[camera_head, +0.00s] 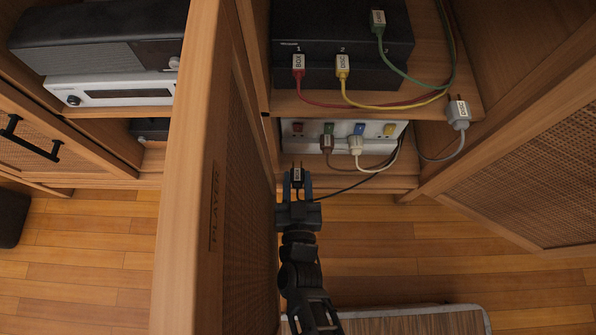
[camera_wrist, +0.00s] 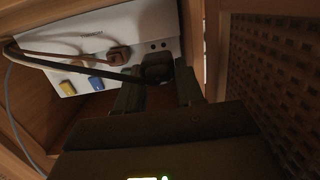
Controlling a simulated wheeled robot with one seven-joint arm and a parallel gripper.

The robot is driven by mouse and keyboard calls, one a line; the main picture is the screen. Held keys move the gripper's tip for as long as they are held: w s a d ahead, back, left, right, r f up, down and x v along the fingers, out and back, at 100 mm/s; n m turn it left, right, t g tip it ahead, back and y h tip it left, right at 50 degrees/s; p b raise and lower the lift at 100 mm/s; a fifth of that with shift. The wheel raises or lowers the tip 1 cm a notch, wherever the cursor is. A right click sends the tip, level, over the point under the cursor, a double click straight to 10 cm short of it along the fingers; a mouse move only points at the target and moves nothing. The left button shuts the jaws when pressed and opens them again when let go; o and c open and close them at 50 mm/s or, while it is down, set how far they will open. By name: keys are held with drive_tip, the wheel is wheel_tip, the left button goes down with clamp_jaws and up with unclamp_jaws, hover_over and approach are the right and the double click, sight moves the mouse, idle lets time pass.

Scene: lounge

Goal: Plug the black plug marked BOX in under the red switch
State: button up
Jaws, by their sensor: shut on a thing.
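My gripper (camera_head: 296,184) is shut on the black plug (camera_head: 297,174), whose white label faces up. The plug's two prongs point at the white power strip (camera_head: 340,143) and show bare just short of it. The red switch (camera_head: 297,127) is at the strip's left end, and the space below it shows no plug. In the wrist view, the dark plug (camera_wrist: 157,70) sits between my fingertips (camera_wrist: 157,88). Two open socket holes show on the strip (camera_wrist: 140,22) just beyond it. The black cord (camera_head: 345,187) runs right from the plug.
A brown plug (camera_head: 326,144) and a white plug (camera_head: 355,146) sit in neighbouring sockets. A wooden cabinet panel (camera_head: 195,190) stands close on my left. A black box (camera_head: 340,35) with coloured cables is on the shelf above. A grey plug (camera_head: 458,113) is at the right.

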sight(298, 169)
drive_tip(key=shift+w, duration=0.2)
drive_tip(key=shift+w+d+b, duration=0.1)
drive_tip(key=shift+w+b, duration=0.75)
drive_tip(key=shift+w, duration=1.85)
drive_tip(key=shift+w+b, duration=0.7)
drive_tip(key=shift+w, duration=0.7)
drive_tip(key=o, duration=1.2)
drive_tip(key=shift+s, duration=0.1)
drive_tip(key=shift+s+r+p, duration=0.25)
drive_tip(key=shift+s+p, duration=0.4)
drive_tip(key=shift+s, duration=0.45)
drive_tip(key=shift+s+r+p, duration=0.2)
drive_tip(key=shift+s+p, duration=0.45)
drive_tip(key=shift+s, duration=1.1)
